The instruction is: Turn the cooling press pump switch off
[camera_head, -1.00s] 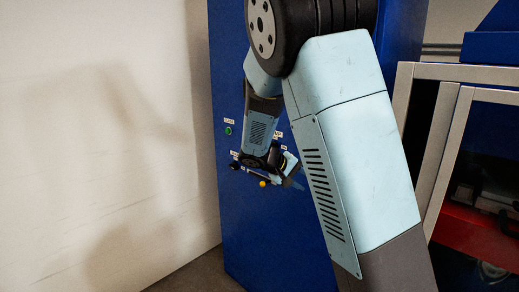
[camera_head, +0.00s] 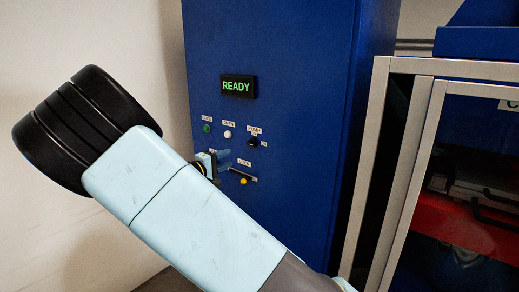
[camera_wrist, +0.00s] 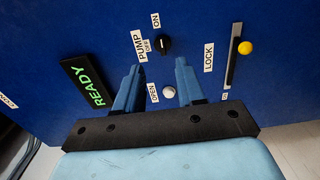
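The pump switch is a black rotary knob (camera_wrist: 163,45) on the blue panel, with the labels PUMP, OFF and ON around it. It also shows in the head view (camera_head: 253,142). I cannot tell clearly which label it points to. My gripper (camera_wrist: 158,64) is open and empty. Its two blue fingers are apart, and the knob appears just beyond the fingertips, between them and not gripped. In the head view my gripper (camera_head: 222,160) is by the panel, lower left of the knob, partly hidden by my arm.
The white OPEN button (camera_wrist: 168,92) appears between my fingers. The LOCK slider with a yellow knob (camera_wrist: 245,47) is to the right. A lit READY display (camera_head: 237,86) and a green button (camera_head: 207,129) are on the panel. A metal-framed enclosure (camera_head: 410,165) stands right.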

